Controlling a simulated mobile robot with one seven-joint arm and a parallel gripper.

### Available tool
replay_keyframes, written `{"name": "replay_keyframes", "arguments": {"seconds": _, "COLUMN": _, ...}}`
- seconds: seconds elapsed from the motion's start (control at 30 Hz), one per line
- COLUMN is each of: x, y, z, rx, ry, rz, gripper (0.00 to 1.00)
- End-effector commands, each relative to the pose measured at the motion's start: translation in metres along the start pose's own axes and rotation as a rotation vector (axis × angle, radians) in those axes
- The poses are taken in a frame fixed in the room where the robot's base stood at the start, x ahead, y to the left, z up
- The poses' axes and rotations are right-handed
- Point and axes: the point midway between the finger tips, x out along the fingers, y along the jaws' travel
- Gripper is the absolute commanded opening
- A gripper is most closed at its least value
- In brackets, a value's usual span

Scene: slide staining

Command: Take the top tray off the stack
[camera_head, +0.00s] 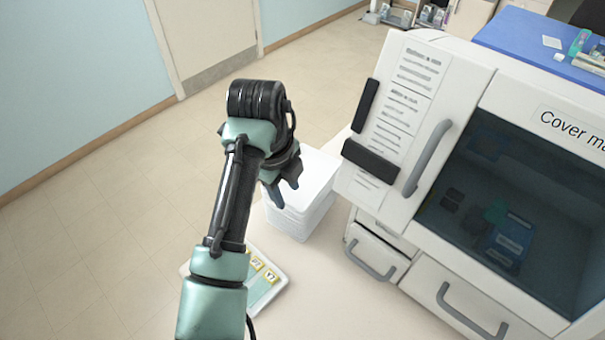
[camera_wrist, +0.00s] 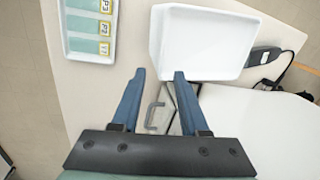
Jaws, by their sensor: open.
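A stack of white trays (camera_head: 305,205) stands on the pale bench left of the white machine. In the wrist view the top tray (camera_wrist: 207,45) is seen from above, with a raised rim and an empty inside. My gripper (camera_head: 285,192) is in front of part of the stack in the head view. In the wrist view my gripper (camera_wrist: 158,75) is open and empty, its two blue fingers pointing at the near side of the top tray. The right fingertip looks close to the tray's near edge; I cannot tell whether it touches. The lower trays are mostly hidden in the wrist view.
A slide tray (camera_head: 266,283) with labelled slides lies near the stack, left of it in the wrist view (camera_wrist: 90,30). A white machine (camera_head: 480,170) with a dark window and handles stands right of the stack. A dark device with a cable (camera_wrist: 263,57) lies beside the trays.

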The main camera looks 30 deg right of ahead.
Motion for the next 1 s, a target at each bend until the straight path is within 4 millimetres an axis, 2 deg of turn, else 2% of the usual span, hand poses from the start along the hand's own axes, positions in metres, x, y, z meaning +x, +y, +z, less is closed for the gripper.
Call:
{"name": "replay_keyframes", "arguments": {"seconds": 0.4, "x": 0.049, "y": -0.002, "z": 0.0, "rx": 0.001, "ry": 0.001, "rz": 0.0, "gripper": 0.44}}
{"name": "replay_keyframes", "arguments": {"seconds": 0.63, "x": 0.052, "y": -0.002, "z": 0.001, "rx": 0.0, "ry": 0.0, "rz": 0.0, "gripper": 0.44}}
{"name": "replay_keyframes", "arguments": {"seconds": 0.67, "x": 0.052, "y": -0.002, "z": 0.001, "rx": 0.0, "ry": 0.0, "rz": 0.0, "gripper": 0.42}}
{"name": "replay_keyframes", "arguments": {"seconds": 0.9, "x": 0.052, "y": -0.002, "z": 0.001, "rx": 0.0, "ry": 0.0, "rz": 0.0, "gripper": 0.0}}
{"name": "replay_keyframes", "arguments": {"seconds": 1.0, "x": 0.052, "y": -0.002, "z": 0.001, "rx": -0.001, "ry": 0.0, "rz": 0.0, "gripper": 0.0}}
